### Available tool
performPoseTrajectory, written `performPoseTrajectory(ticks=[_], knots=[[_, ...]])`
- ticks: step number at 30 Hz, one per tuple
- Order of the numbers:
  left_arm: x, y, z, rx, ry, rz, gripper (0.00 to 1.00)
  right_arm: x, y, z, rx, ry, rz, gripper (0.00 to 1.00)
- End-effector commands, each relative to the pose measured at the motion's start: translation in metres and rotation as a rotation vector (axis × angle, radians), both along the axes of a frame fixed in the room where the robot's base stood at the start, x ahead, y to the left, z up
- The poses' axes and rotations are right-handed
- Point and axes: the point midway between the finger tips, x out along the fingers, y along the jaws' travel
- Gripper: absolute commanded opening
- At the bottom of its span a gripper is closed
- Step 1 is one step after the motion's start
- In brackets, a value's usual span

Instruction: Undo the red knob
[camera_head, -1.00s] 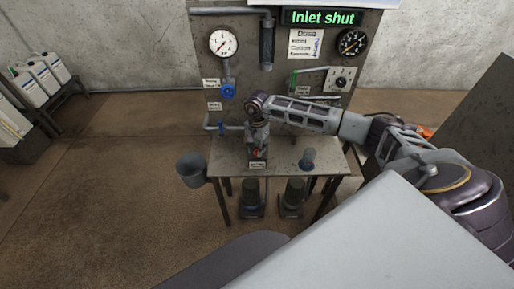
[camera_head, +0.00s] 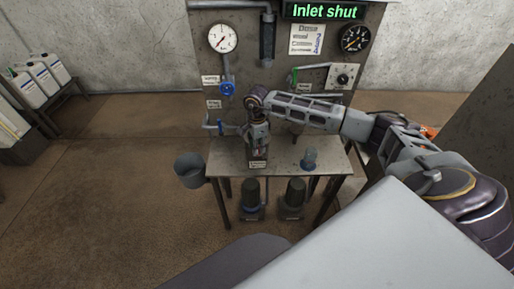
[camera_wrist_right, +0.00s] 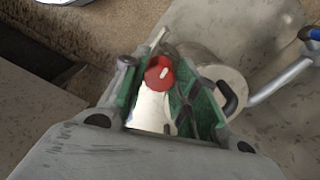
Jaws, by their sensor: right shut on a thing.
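The red knob (camera_wrist_right: 158,76) shows in the right wrist view between the green-padded fingers of my right gripper (camera_wrist_right: 160,88). The gripper is shut on it. A pale, shiny surface shows below the knob between the fingers. In the head view my right gripper (camera_head: 258,145) points down over the back of the small metal table (camera_head: 285,165), and it hides the knob there. My left gripper is not in view.
A panel with gauges, a blue valve wheel (camera_head: 227,88) and a lit sign reading "Inlet shut" (camera_head: 324,11) stands behind the table. A grey bucket (camera_head: 189,171) hangs at the table's left. A blue-grey cup-like part (camera_head: 309,158) stands to the right.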

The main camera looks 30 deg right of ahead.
Motion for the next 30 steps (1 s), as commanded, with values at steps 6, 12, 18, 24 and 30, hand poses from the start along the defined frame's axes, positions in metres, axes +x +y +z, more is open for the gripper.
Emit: performPoseTrajectory(ticks=[6, 12, 18, 24, 30], knots=[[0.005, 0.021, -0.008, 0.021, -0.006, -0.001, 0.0, 0.001, -0.001, -0.001, -0.001, -0.002, -0.163, 0.06], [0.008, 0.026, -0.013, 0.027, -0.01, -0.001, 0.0, 0.002, -0.001, 0.0, -0.002, -0.003, -0.315, 0.06], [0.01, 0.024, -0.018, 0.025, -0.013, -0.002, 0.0, 0.002, -0.001, 0.0, -0.002, -0.002, -0.467, 0.06], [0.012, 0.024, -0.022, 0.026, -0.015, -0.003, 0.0, 0.002, -0.002, 0.0, -0.002, -0.002, -0.62, 0.06], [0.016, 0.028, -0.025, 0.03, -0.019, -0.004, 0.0, 0.003, -0.002, 0.001, -0.001, -0.003, -0.774, 0.06]])
